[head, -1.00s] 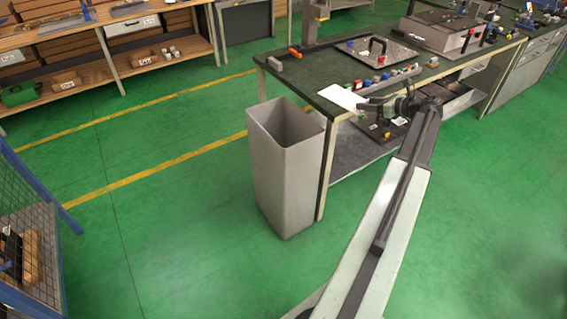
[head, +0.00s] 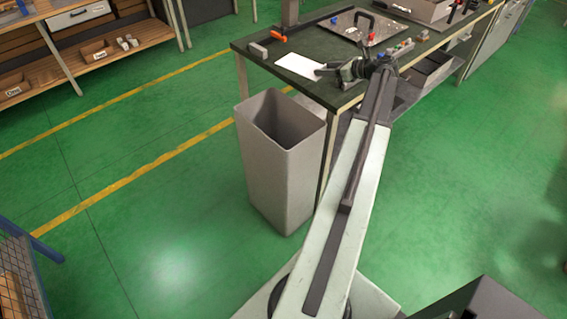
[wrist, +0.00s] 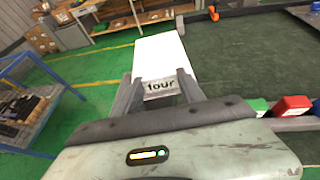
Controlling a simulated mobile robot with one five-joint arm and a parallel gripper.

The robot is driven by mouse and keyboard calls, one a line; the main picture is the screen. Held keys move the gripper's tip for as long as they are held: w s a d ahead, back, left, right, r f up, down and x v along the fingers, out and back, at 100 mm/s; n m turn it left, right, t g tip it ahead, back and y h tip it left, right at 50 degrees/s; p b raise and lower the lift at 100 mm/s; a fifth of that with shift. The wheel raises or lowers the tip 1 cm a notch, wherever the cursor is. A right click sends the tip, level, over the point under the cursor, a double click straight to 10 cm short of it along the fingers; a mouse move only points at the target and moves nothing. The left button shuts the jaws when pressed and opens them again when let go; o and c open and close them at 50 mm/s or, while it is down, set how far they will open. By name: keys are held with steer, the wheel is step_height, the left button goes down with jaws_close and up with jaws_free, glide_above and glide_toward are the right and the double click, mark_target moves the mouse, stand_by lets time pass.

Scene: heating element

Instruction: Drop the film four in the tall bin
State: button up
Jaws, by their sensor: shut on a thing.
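My gripper (head: 328,71) is shut on a white sheet, the film four (head: 299,66), near the left end of the dark workbench (head: 262,60). In the wrist view the film (wrist: 160,57) sticks out ahead of my gripper (wrist: 160,88), and a label reading "four" shows between the fingers. The tall bin (head: 275,165) is a grey, open-topped, square bin on the green floor, in front of the bench's left end. The film is above and beyond the bin's rim in the head view, not over its opening. The bin's bottom is hidden.
An orange-handled tool (head: 278,36) and a grey block (head: 258,50) lie on the bench's left end. Blue wire-mesh cart (head: 22,265) stands at lower left. The floor left of the bin is clear.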

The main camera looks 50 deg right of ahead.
steer(key=w+a+f+m+h+b, duration=0.1)
steer(key=a+f+b, duration=0.4)
steer(key=f+b, duration=0.4)
steer(key=w+a+f+h+b, duration=0.1)
steer(key=w+a+f+b, duration=0.1)
steer(key=a+f+b, duration=0.3)
step_height(320, 180, down, 5)
steer(key=b, duration=0.4)
steer(key=shift+w+a+f+m+b, duration=0.15)
steer(key=shift+w+a+m+b, duration=0.1)
steer(key=shift+a+m+b, duration=0.15)
steer(key=o, duration=1.4)
steer(key=p+v, duration=0.3)
steer(key=v, duration=0.4)
steer(key=shift+s, duration=0.35)
